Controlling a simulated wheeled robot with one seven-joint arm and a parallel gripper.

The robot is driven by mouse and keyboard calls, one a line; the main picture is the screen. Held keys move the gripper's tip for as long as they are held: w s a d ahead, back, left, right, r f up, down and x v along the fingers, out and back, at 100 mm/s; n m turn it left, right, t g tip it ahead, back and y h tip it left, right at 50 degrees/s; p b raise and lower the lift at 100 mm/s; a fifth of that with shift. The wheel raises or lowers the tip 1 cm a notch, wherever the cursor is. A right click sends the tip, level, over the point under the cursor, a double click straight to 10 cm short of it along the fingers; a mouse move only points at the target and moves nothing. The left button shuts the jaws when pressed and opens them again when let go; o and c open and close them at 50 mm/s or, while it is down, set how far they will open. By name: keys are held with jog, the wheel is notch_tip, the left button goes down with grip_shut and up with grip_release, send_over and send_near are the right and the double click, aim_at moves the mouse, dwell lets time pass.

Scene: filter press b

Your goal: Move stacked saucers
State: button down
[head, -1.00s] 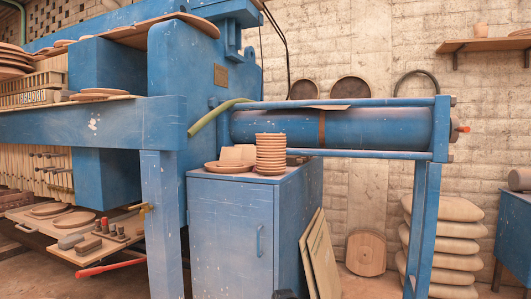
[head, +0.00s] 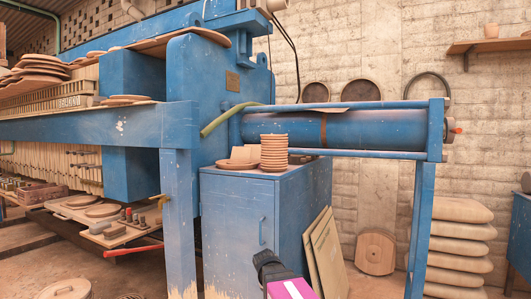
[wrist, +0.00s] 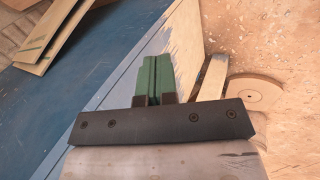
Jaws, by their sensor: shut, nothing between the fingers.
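A stack of several terracotta saucers (head: 274,152) stands upright on the blue cabinet (head: 235,225), near the middle of its top. A wide, shallow clay dish (head: 234,165) sits just left of the stack, with a pale block-like piece (head: 244,154) at it. My gripper (wrist: 155,60) shows in the wrist view with its green fingers pressed together and nothing between them. It is low, beside a blue panel, and away from the saucers. The saucers are not in the wrist view. In the head view only black and magenta parts of my arm show at the bottom edge.
Flat boards (head: 327,255) lean on the cabinet's right side. The blue press cylinder (head: 350,128) and its rails run behind and right of the stack. A blue post (head: 420,235) stands right. Stacked sacks (head: 457,245) lie beyond it. Space above the stack looks clear.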

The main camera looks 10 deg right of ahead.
jog(key=w+a+r+n+t+h, duration=0.1)
jog(key=w+r+n, duration=0.25)
jog(key=r, duration=0.25)
jog(key=w+r+n+t+h, duration=0.1)
jog(key=w+r+n+t, duration=0.1)
jog(key=w+r, duration=0.3)
jog(key=n+t+h, duration=0.5)
jog(key=n+t, duration=0.3)
jog(key=n, duration=0.6)
send_near(269, 148)
jog(key=x, duration=0.7)
jog(key=shift+w+d, duration=0.1)
jog(key=shift+w, duration=0.15)
jog(key=x, duration=1.1)
jog(key=shift+d+f, duration=0.1)
